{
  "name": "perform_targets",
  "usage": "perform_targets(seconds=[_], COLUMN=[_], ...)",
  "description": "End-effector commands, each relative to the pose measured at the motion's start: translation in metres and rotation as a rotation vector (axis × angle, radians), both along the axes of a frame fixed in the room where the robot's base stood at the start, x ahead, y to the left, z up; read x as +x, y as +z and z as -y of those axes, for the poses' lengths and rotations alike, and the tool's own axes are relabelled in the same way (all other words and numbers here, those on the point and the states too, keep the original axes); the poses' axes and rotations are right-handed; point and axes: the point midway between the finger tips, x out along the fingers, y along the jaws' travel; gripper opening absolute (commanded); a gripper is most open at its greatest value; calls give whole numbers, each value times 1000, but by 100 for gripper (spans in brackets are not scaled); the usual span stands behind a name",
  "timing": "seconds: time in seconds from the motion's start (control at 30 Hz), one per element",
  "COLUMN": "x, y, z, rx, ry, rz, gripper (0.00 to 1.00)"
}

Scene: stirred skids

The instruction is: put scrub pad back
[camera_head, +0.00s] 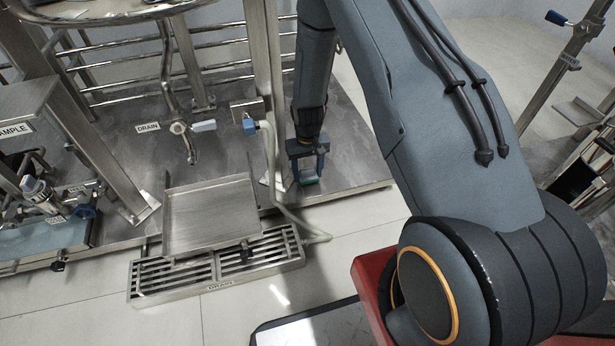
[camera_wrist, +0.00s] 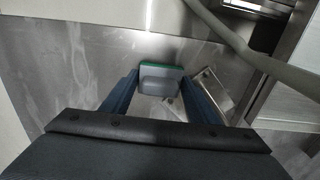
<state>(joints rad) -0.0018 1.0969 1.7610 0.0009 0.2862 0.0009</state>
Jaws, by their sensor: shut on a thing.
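The scrub pad (camera_wrist: 162,76) is a small grey block with a green layer along its far edge. It sits between the two blue fingers of my gripper (camera_wrist: 160,88) in the wrist view, and the gripper is shut on it. In the head view my gripper (camera_head: 307,170) points down over the grey skid deck, right of the upright steel post. The green of the pad (camera_head: 308,181) shows low between its fingers there. I cannot tell whether the pad touches the deck.
A pale hose (camera_head: 273,185) hangs just left of my gripper. A steel tray (camera_head: 211,215) stands left, above a floor grate labelled DRAIN (camera_head: 219,270). A drain valve (camera_head: 180,128) is behind the tray. A shiny metal plate (camera_wrist: 208,92) lies beyond the right finger. Deck right of my gripper is clear.

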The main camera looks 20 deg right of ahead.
Motion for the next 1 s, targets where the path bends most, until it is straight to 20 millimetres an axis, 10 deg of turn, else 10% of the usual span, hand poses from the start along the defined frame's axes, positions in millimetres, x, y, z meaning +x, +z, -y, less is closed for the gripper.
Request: perform_targets(seconds=[0.5,0.53,0.63,1.0], x=[0,1,0,1], y=[-19,-20,-19,-15], z=[0,0,0,0], rx=[0,0,0,0], ry=[0,0,0,0], rz=[1,2,2,2], gripper=[33,56,72,73])
